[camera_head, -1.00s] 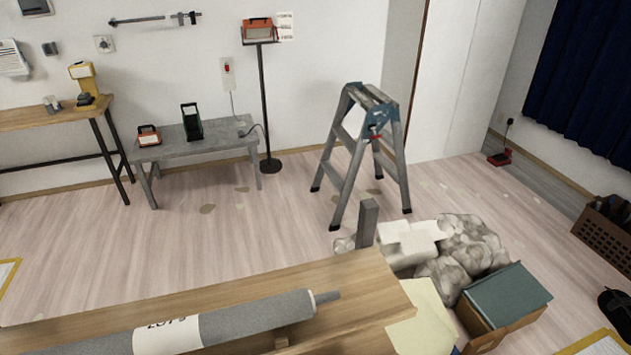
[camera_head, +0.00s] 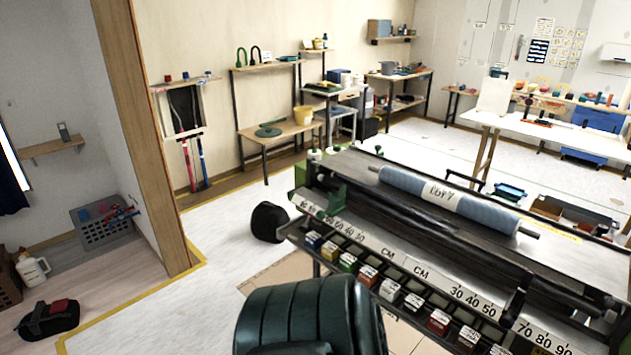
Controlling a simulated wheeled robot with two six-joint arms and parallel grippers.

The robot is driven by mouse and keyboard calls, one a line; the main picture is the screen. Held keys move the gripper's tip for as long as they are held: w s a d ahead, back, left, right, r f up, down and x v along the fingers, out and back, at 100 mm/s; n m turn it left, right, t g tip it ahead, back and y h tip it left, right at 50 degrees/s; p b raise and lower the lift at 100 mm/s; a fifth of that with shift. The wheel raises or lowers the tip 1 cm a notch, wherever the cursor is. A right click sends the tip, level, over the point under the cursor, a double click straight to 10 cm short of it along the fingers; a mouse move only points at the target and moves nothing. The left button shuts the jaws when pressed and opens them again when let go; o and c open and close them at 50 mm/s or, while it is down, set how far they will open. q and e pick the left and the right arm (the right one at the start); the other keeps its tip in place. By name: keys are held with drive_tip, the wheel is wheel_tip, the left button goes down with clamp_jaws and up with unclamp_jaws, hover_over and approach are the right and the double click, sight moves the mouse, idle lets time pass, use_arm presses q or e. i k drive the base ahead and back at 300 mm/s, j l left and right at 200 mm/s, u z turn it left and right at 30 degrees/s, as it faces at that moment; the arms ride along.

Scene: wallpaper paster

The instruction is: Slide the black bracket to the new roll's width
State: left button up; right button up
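The pasting machine (camera_head: 350,160) stands at the right and carries a blue roll (camera_head: 450,200) with a white lot label. A strip with CM scale numbers (camera_head: 470,297) runs along its front. A black upright bracket-like piece (camera_head: 515,305) stands on the front rail between the 30–50 and 70–90 marks. I cannot tell for sure that it is the black bracket, nor how it lines up with the roll's end. Neither of my grippers is in view.
A large dark ribbed object (camera_head: 310,315), which I cannot identify, fills the bottom middle in front of the machine. A row of small coloured boxes (camera_head: 367,275) runs below the scale. A wooden wall edge (camera_head: 150,150) stands at left.

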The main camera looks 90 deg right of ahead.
sight(513, 308)
drive_tip(key=z, duration=2.2)
